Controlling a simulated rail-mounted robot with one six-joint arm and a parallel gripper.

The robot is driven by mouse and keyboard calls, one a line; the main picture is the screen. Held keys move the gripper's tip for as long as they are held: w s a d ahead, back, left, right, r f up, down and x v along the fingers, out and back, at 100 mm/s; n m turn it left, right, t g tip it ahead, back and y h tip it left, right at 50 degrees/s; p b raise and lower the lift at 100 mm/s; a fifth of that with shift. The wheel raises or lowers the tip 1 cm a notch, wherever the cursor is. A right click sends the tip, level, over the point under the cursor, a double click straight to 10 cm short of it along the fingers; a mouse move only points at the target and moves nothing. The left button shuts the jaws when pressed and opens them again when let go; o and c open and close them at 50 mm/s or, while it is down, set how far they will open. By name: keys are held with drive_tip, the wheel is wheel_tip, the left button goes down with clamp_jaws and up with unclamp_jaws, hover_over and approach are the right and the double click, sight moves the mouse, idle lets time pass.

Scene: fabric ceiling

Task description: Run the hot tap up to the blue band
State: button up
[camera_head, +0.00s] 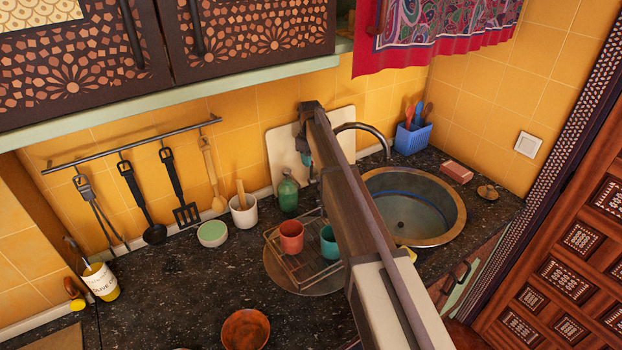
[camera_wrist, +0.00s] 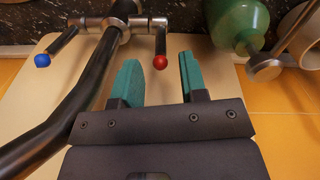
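The sink (camera_head: 452,216) is a round metal bowl at the right of the counter, with a blue band (camera_head: 392,193) around its inner wall. Its drain shows; I see no clear water level. The dark curved tap (camera_head: 372,128) stands behind it, partly hidden by my arm. In the wrist view the tap (camera_wrist: 62,105) has a red-tipped lever (camera_wrist: 160,62) and a blue-tipped lever (camera_wrist: 42,60). My gripper (camera_wrist: 157,75) is open, with teal fingers apart and the red tip showing between them; contact is not visible. In the head view my gripper (camera_head: 305,157) is mostly hidden by my arm.
A green bottle (camera_head: 288,193) stands close to my gripper. A cutting board (camera_head: 282,152) leans on the wall behind the tap. A dish rack (camera_head: 283,262) with a red cup (camera_head: 291,237) and a teal cup (camera_head: 329,243) stands left of the sink.

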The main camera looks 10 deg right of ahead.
sight(312, 179)
wheel_tip(312, 179, down, 4)
drive_tip(key=b, duration=0.2)
drive_tip(key=shift+f+b, duration=0.25)
drive_tip(key=shift+b, duration=0.05)
drive_tip(key=shift+r, duration=0.1)
drive_tip(key=shift+c, duration=0.3)
clamp_jaws()
